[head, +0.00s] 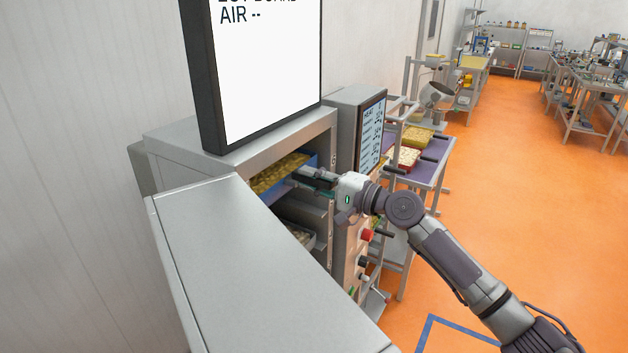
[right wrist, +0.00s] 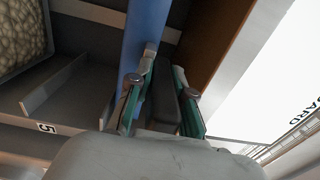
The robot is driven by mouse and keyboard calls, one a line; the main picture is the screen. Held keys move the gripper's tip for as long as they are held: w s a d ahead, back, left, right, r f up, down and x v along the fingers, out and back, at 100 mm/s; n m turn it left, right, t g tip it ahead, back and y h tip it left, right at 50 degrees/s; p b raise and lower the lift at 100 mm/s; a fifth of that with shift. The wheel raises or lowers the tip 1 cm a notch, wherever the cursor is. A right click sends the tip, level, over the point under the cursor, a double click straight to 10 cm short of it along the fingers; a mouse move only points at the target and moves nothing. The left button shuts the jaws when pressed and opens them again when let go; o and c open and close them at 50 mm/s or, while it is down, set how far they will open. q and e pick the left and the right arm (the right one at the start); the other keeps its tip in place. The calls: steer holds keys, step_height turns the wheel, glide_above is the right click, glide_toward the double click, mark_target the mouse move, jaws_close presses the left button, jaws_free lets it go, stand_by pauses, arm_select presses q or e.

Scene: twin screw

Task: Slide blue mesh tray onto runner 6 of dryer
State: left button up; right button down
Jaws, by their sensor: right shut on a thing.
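The blue mesh tray (head: 312,160) is in the upper part of the open dryer (head: 236,156) and holds yellowish pieces. Its blue wall (right wrist: 147,35) also shows in the right wrist view. My right gripper (head: 312,178) is at the tray's near side at the dryer opening. In the right wrist view its fingers (right wrist: 162,100) are closed around a dark grey part in front of the blue wall. A runner marked 5 (right wrist: 46,128) shows at the left there. I cannot read a 6, and the tray's seating on its runner is hidden. My left gripper is out of view.
The dryer's open grey door (head: 245,270) stands at the left. Another tray (head: 300,234) sits lower inside. A control panel (head: 371,135) and red button (head: 367,235) flank the opening.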

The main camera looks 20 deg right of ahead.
steer(key=shift+f+b, duration=0.4)
steer(key=shift+b, duration=0.1)
stand_by(0.8)
steer(key=c, duration=1)
jaws_free()
steer(key=shift+o, duration=0.2)
steer(key=shift+s+f, duration=0.1)
steer(key=shift+f, duration=0.15)
steer(key=v, duration=1.2)
steer(key=shift+r, duration=0.15)
